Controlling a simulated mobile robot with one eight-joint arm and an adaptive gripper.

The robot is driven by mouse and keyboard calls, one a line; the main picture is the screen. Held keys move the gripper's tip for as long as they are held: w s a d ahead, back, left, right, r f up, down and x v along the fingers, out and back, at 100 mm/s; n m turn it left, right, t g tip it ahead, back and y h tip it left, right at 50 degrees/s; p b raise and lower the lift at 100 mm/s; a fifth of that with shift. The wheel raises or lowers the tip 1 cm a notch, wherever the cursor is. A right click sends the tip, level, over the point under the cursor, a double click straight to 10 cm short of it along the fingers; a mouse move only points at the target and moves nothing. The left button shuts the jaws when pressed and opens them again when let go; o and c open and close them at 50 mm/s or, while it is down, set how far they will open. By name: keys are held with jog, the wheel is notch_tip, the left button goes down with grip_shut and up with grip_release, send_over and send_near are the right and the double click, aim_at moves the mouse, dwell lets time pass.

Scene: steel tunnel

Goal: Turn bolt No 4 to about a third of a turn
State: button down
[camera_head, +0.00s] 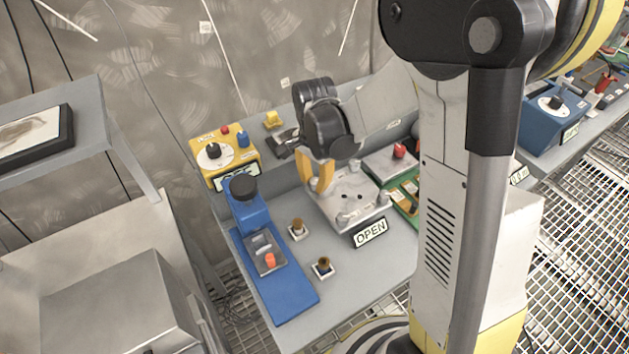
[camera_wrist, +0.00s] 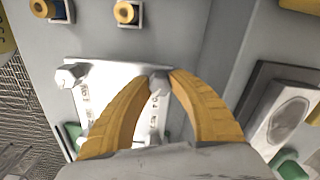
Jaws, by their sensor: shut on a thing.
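A pale square plate (camera_head: 357,187) with bolts at its corners lies on the grey bench. My gripper (camera_head: 319,188) reaches down from above to the plate's back left corner. In the wrist view its two orange fingers (camera_wrist: 155,80) are shut on a corner bolt (camera_wrist: 158,84), partly hidden between their tips. The printed label beside this bolt is too blurred to read its number. Another hex bolt (camera_wrist: 72,76) shows at the plate's left corner; it also shows in the head view (camera_head: 345,219), apart from the fingers. The plate's lower part is hidden by my gripper in the wrist view.
An "OPEN" sign (camera_head: 370,233) stands before the plate. Two brass-topped fittings (camera_head: 298,228) (camera_head: 323,267) and a blue device (camera_head: 272,262) are to the left. A yellow control box (camera_head: 222,157) stands behind. A green board (camera_head: 407,199) lies right, partly behind my arm.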

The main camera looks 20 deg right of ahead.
aim_at(314, 181)
jog(key=shift+m, duration=0.4)
jog(key=c, duration=1.1)
grip_release()
notch_tip(314, 181, up, 12)
jog(key=s+r+n+t, duration=0.2)
jog(key=s+n+t, duration=0.1)
jog(key=s+n, duration=0.3)
jog(key=s+r+n+t, duration=0.2)
jog(key=s+n+t, duration=0.2)
jog(key=s+n, duration=0.3)
jog(key=shift+s+r, duration=0.4)
jog(key=shift+s, duration=0.1)
